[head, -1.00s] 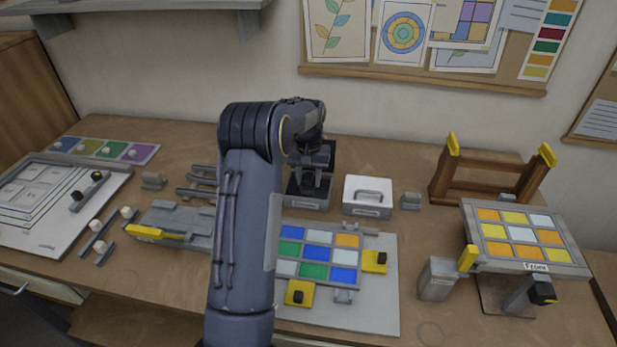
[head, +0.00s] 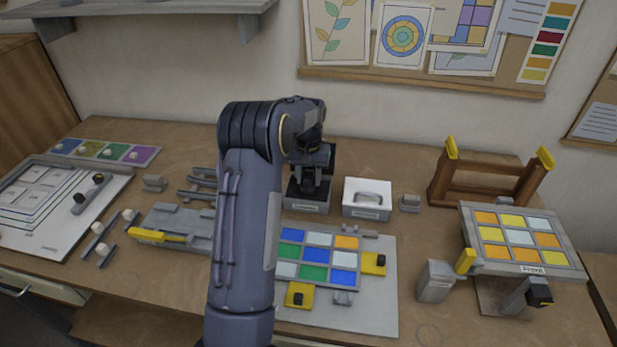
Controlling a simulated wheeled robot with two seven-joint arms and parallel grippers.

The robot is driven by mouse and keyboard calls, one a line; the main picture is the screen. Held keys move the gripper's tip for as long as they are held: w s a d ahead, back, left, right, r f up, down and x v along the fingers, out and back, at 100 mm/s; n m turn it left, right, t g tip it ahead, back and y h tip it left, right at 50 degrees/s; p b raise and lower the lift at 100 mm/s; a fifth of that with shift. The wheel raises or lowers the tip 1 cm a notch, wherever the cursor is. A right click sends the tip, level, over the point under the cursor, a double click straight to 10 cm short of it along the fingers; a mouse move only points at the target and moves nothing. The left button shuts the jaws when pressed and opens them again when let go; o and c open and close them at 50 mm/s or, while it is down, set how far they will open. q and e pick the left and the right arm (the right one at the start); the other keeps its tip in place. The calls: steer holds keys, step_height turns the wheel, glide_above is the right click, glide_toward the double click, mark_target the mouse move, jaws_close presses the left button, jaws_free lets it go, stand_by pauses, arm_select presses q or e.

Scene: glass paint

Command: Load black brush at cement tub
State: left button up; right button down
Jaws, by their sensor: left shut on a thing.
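My left gripper (head: 309,184) points down over the open grey tub (head: 307,206) at the back middle of the bench, which I take for the cement tub. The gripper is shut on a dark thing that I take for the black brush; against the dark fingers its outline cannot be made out. Its lower end is low at the tub, and the tub's inside is mostly hidden. I cannot tell whether the tip touches the cement. My right gripper is not in view.
A white box with a handle (head: 367,199) stands just right of the tub. In front lies a board of coloured glass panes (head: 315,255) with yellow clamps. A tilted panel (head: 520,238) and a wooden stand (head: 487,190) are at the right. My left forearm covers the middle.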

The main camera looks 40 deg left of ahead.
mark_target(308, 174)
arm_select(q)
steer(key=shift+r+p, duration=1.85)
steer(key=shift+r, duration=0.95)
